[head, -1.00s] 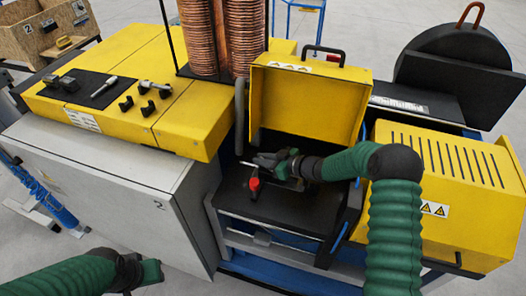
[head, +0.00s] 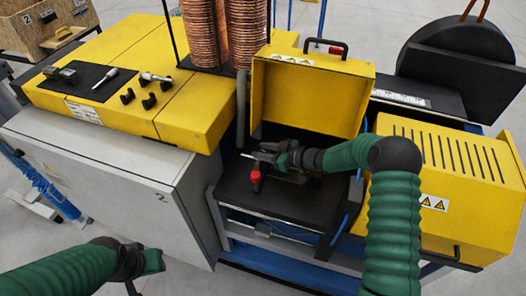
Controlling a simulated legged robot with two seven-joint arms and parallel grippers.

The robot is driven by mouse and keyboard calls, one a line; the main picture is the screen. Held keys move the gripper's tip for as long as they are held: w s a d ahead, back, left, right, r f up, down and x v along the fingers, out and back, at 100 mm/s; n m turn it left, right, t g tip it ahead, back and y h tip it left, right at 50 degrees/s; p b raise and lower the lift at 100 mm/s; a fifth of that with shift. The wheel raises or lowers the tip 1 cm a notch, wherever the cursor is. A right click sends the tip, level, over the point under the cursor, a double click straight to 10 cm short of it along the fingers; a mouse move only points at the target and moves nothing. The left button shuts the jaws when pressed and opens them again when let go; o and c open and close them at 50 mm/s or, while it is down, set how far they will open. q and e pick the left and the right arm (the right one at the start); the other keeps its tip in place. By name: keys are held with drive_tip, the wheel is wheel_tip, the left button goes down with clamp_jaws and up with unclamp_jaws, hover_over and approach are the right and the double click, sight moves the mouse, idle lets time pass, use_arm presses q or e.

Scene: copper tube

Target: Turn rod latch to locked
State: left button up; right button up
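A machine with a raised yellow cover (head: 305,100) stands in the centre, its black bed (head: 280,205) exposed below the cover. My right gripper (head: 268,157) is low over the bed, in front of the cover opening, at the dark mechanism there. A thin pale rod end (head: 246,155) shows just left of its fingers, and I take this for the rod latch. The fingers hide most of it, so I cannot tell its angle or whether they grip it. A red knob (head: 256,178) stands just below. My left gripper (head: 152,262) is at the lower left, away from the machine.
Copper tube coils (head: 216,35) stand behind the bed. A yellow bench top (head: 110,60) with measuring tools and a grey cabinet (head: 105,170) lie to the left. A yellow vented housing (head: 450,170) borders my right arm. Open floor shows at lower left.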

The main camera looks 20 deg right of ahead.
drive_tip(key=r, duration=0.1)
drive_tip(key=r+b, duration=0.1)
drive_tip(key=r, duration=0.1)
drive_tip(key=shift+w+r, duration=0.2)
drive_tip(key=shift+r, duration=0.1)
drive_tip(key=s+a+r+b, duration=0.1)
drive_tip(key=s+a, duration=0.3)
drive_tip(key=s, duration=1.1)
drive_tip(key=shift+s+b, duration=0.35)
drive_tip(key=shift+b, duration=0.45)
